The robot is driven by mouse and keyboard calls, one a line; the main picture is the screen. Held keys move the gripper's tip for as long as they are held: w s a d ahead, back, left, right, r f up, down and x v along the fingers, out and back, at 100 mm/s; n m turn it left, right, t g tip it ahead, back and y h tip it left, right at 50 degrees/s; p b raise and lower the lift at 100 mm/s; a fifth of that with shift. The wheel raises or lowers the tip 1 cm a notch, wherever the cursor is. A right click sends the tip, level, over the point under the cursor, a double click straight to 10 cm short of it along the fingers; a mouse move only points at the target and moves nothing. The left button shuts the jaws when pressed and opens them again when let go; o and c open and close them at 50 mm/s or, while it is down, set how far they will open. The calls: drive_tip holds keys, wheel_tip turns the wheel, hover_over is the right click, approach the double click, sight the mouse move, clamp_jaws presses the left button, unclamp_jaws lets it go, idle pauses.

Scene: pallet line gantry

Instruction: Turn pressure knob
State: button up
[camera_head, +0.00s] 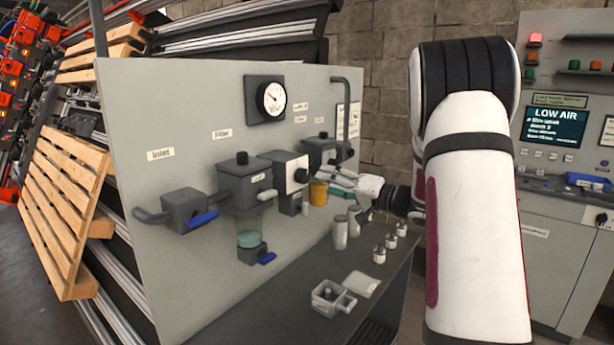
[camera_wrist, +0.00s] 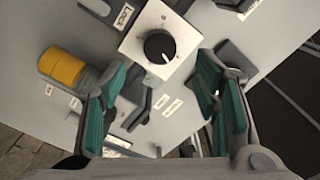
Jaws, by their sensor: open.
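The knob (camera_wrist: 159,46) is round and black with a light pointer mark, on a white square plate (camera_wrist: 134,45). In the wrist view it sits ahead of and between my gripper's fingertips. In the head view the same knob (camera_head: 301,175) is on the front of a grey box on the panel. My gripper (camera_wrist: 165,85) is open, with teal finger pads on both sides and nothing between them. In the head view my gripper (camera_head: 332,181) is just right of the knob, apart from it as far as I can tell. The gauge (camera_head: 274,98) is above, its reading too small to tell.
A yellow cylinder (camera_head: 318,193) hangs near my fingers. A blue-handled valve (camera_head: 186,211) and a filter bowl (camera_head: 250,239) are further left. A shelf (camera_head: 290,312) below carries small bottles and a tray (camera_head: 327,299). A console screen (camera_head: 554,127) reads "LOW AIR".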

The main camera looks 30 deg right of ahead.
sight(307, 176)
drive_tip(key=p+x, duration=0.1)
drive_tip(key=x, duration=0.6)
drive_tip(key=shift+w+a, duration=0.1)
drive_tip(key=shift+w, duration=0.25)
drive_tip(key=c, duration=1.1)
